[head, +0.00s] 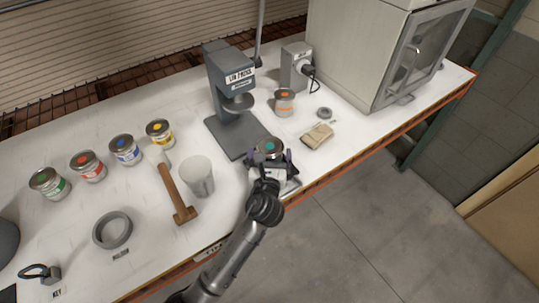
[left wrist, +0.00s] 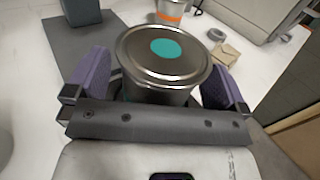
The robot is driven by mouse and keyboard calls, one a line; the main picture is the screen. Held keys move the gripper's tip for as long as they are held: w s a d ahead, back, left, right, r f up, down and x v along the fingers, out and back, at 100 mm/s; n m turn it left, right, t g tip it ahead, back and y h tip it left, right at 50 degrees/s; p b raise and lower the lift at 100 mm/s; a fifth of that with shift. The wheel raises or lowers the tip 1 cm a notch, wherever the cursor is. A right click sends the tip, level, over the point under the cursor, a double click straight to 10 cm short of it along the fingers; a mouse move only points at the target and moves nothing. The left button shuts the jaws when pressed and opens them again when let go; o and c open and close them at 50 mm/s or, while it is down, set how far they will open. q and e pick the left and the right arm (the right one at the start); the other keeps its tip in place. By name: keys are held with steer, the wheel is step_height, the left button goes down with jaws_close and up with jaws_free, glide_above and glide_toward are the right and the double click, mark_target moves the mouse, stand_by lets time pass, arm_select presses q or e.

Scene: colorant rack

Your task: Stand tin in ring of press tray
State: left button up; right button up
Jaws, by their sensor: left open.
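A tin with a teal dot on its metal lid (head: 269,146) stands upright near the front edge of the table, right of the press base. It also shows in the left wrist view (left wrist: 163,52). My left gripper (head: 269,160) is open around this tin, with its purple fingers on either side and a gap visible beside the tin. A flat pale tray (head: 292,186) shows partly from under my gripper. A dark curved edge shows by the tin's lower left in the wrist view; I cannot tell whether the tin's base sits in a ring. My right gripper is out of view.
The grey press (head: 228,85) stands behind the tin. A cup (head: 199,176), a mallet (head: 174,190), several tins and a grey ring (head: 112,230) are left.

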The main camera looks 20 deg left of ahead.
arm_select(q)
steer(key=p+v, duration=0.1)
steer(key=v, duration=1.1)
steer(key=shift+r, duration=0.15)
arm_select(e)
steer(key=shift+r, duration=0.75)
